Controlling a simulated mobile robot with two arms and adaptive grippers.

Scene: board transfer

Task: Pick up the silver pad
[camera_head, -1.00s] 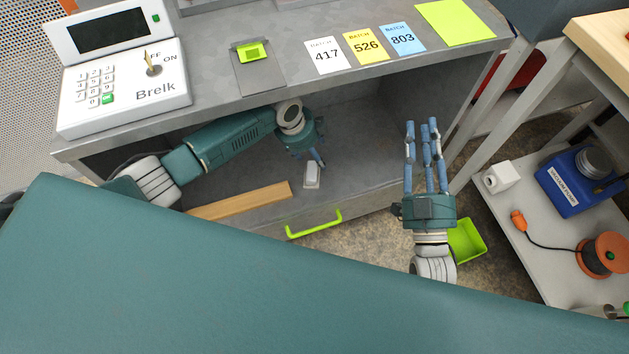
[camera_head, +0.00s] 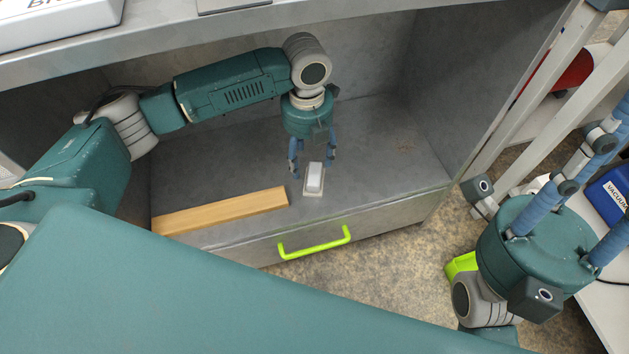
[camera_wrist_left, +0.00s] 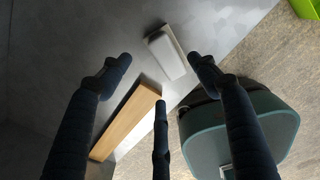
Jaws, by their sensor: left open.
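The silver pad (camera_head: 314,178) looks like a small pale block on a thin, slightly larger light plate. It lies on the grey floor of the open cabinet compartment. It also shows in the left wrist view (camera_wrist_left: 168,54), near the top middle. My left gripper (camera_head: 312,162) points down just above and behind the pad, with its fingers spread and empty. In the left wrist view its fingertips (camera_wrist_left: 160,72) are apart, and the pad appears beyond them. My right gripper (camera_head: 560,190) is outside the cabinet at the right, fingers spread and empty, partly cut off by the picture edge.
A wooden strip (camera_head: 222,211) lies left of the pad along the compartment's front edge. A drawer with a green handle (camera_head: 314,243) is below. The compartment's side wall (camera_head: 470,75) and the top panel (camera_head: 200,38) enclose the left arm. Floor to the pad's right is clear.

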